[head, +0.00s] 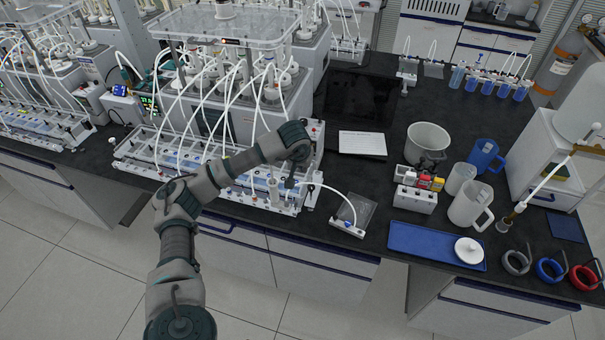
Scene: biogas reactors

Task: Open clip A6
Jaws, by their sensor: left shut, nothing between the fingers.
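My left arm reaches over the front bench, and its gripper (289,184) points down at the right end of the clear tube rack (170,173) in front of the reactor. The gripper is shut and looks empty. White tubes run from the reactor into the rack. Small clips along the rack are too small to read, so I cannot tell which one is A6 or whether it is open. The forearm and wrist hide part of the rack's right half. My right gripper is not in view.
A white tube arcs from the rack to a small white block (346,229) on the right. A white pot (428,138), a blue jug (485,155), a clear jug (469,207) and a blue tray (412,240) stand farther right. The bench's front edge is close below the rack.

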